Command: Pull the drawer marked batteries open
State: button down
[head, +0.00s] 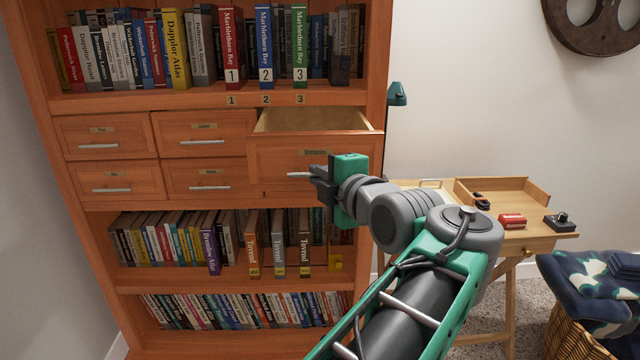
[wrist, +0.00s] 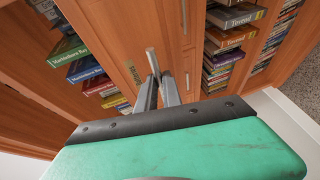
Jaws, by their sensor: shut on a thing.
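The drawer with a label that seems to read batteries (head: 316,153) is the top right one in the orange bookcase. It stands pulled out, and its empty-looking wooden inside (head: 310,120) shows from above. My gripper (head: 318,180) is at its front, shut on the drawer's handle (head: 298,175), a light metal bar. In the wrist view the fingers (wrist: 158,90) close on the handle (wrist: 151,60) against the drawer front. Part of the drawer front's lower right is hidden behind my gripper.
Closed drawers (head: 205,133) sit to the left and below. Books fill the shelves above and below. A wooden desk (head: 510,235) with a tray (head: 500,192) and small items stands to the right, and a basket (head: 580,335) with blankets is at the lower right.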

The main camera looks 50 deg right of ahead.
jog(key=shift+s+a, duration=0.3)
jog(key=c, duration=1.5)
grip_release()
